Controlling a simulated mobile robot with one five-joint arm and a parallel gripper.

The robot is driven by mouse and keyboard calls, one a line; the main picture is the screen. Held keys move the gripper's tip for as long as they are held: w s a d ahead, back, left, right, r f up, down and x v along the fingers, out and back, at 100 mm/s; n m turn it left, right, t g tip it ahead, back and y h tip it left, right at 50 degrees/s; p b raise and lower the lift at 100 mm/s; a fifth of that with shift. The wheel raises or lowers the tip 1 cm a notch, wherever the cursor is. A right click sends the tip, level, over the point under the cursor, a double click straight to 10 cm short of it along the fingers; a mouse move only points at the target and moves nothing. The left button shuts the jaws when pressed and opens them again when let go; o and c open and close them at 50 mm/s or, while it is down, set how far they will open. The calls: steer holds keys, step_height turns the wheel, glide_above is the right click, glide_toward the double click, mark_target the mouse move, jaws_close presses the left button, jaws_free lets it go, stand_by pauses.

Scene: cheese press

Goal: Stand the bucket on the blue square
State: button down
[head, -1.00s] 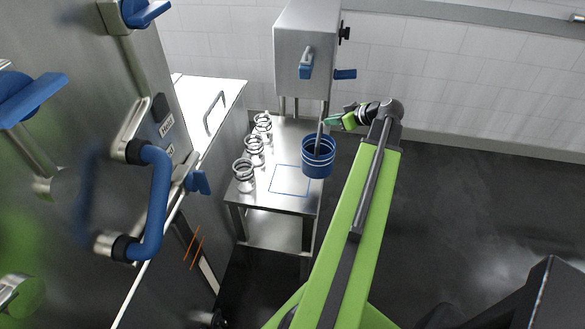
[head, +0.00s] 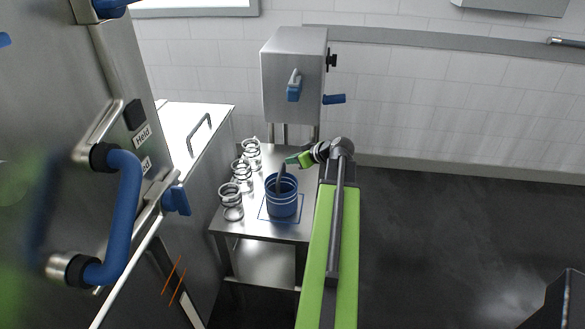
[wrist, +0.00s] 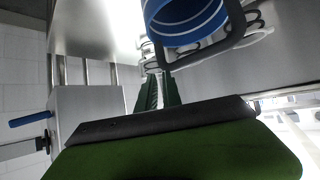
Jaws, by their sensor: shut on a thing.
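The blue bucket (head: 282,198) with pale bands is upright at the table, in front of most of the blue square outline (head: 261,210) in the head view. My gripper (head: 292,160) is shut on the bucket's dark handle (head: 281,178), above and behind the bucket. In the wrist view the bucket (wrist: 186,22) is at the top, with its handle (wrist: 230,35) running down toward my gripper's green fingers (wrist: 158,92).
Several wire-ringed metal moulds (head: 241,170) stand along the left of the steel table (head: 235,228). A steel press unit (head: 293,80) with blue levers rises behind. A white-topped counter (head: 185,140) and a steel cabinet are on the left. Floor on the right is clear.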

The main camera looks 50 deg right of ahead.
steer(key=c, duration=1.9)
jaws_free()
steer(key=shift+f, duration=0.1)
steer(key=shift+c, duration=0.2)
steer(key=o, duration=0.4)
steer(key=p+v, duration=0.7)
steer(key=v, duration=0.5)
